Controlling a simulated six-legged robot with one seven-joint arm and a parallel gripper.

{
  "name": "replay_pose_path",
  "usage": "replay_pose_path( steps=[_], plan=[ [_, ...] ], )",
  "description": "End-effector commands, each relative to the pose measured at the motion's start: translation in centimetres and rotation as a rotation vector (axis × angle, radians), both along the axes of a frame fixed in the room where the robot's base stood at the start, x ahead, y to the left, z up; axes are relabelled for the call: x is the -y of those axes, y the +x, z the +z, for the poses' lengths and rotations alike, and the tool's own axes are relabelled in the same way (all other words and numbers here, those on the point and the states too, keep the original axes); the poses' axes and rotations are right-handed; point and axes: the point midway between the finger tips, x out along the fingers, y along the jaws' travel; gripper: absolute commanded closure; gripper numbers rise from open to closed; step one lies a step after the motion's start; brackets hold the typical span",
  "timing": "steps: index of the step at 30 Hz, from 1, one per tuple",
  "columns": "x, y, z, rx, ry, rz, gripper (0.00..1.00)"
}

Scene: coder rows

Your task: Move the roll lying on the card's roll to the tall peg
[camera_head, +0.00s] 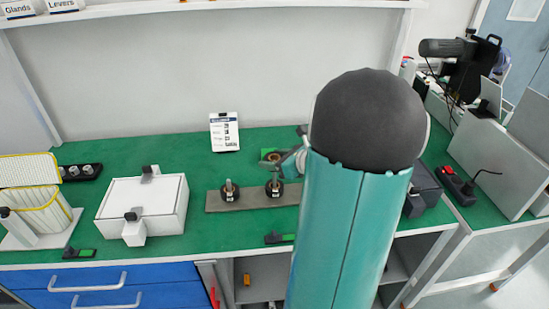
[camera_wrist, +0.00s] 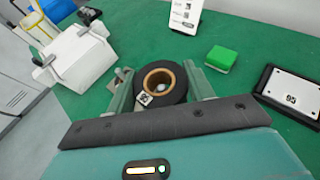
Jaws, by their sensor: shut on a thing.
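My gripper (camera_wrist: 160,88) is shut on a dark roll (camera_wrist: 160,82) with a tan core and a small label. One finger is on each side of the roll. In the head view, the roll (camera_head: 270,155) shows behind the pegs, partly hidden by my arm. The white printed card (camera_head: 224,132) stands upright at the back, and it also shows in the wrist view (camera_wrist: 186,14). A grey-brown peg board (camera_head: 250,200) lies in front, with a left peg (camera_head: 229,185) and a right peg (camera_head: 275,178). A dark round piece surrounds each peg's lower part. Which peg is taller is unclear.
A white box (camera_head: 142,205) stands left of the board. A green block (camera_wrist: 221,58) and a white-topped device (camera_wrist: 290,92) lie right of the roll. Green bench is clear between card and white box.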

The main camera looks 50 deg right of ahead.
Motion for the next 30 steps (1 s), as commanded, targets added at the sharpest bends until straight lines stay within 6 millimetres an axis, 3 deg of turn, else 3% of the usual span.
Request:
replay_pose_path(
  steps=[30],
  plan=[
    [0.0,0.0,-1.4,0.001,0.001,0.001,0.71]
  ],
)
